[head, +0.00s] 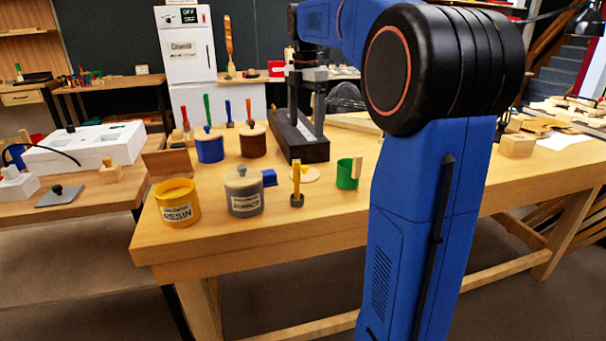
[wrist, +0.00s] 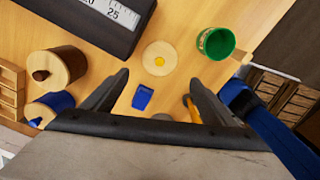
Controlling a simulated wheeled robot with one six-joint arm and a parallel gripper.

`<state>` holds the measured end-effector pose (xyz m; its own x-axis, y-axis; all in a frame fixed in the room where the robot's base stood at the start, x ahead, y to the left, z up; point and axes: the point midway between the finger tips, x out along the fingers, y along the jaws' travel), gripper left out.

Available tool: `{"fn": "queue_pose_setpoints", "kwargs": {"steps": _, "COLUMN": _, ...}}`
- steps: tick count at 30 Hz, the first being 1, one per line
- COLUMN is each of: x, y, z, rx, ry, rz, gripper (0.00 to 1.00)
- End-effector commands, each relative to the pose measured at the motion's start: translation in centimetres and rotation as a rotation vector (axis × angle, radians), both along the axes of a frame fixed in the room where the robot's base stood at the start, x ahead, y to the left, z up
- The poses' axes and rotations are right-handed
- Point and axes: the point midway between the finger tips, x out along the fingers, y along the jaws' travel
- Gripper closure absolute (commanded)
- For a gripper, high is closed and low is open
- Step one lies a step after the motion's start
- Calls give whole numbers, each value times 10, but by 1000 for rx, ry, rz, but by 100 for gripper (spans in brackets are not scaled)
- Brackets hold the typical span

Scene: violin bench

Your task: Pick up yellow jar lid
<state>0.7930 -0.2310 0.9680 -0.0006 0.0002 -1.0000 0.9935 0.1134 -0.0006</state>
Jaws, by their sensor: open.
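The yellow jar lid (head: 312,175) lies flat on the bench, a pale round disc partly hidden behind a yellow-handled brush. In the wrist view the lid (wrist: 153,49) shows a yellow knob at its centre, just beyond and between my fingertips. My gripper (wrist: 160,78) is open and empty, its two black fingers spread above the bench. The yellow RESIN jar (head: 177,207) stands without a lid at the bench's front left.
A small blue block (wrist: 143,96) lies below the finger gap. A green cup (wrist: 204,45) stands right of the lid. A black block with a scale (wrist: 75,18) is at upper left. Brown (wrist: 67,70) and blue (wrist: 52,106) jars stand left. A grey jar (head: 243,204) is beside the RESIN jar.

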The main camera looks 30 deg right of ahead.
Motion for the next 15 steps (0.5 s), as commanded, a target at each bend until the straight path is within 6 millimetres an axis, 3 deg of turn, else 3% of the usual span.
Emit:
{"fn": "queue_pose_setpoints", "kwargs": {"steps": 9, "x": -1, "y": 0, "z": -57, "rx": 1, "ry": 2, "rz": -1, "gripper": 21}}
{"fn": "queue_pose_setpoints", "kwargs": {"steps": 15, "x": 0, "y": 0, "z": -81, "rx": 0, "ry": 0, "rz": -1, "gripper": 21}}
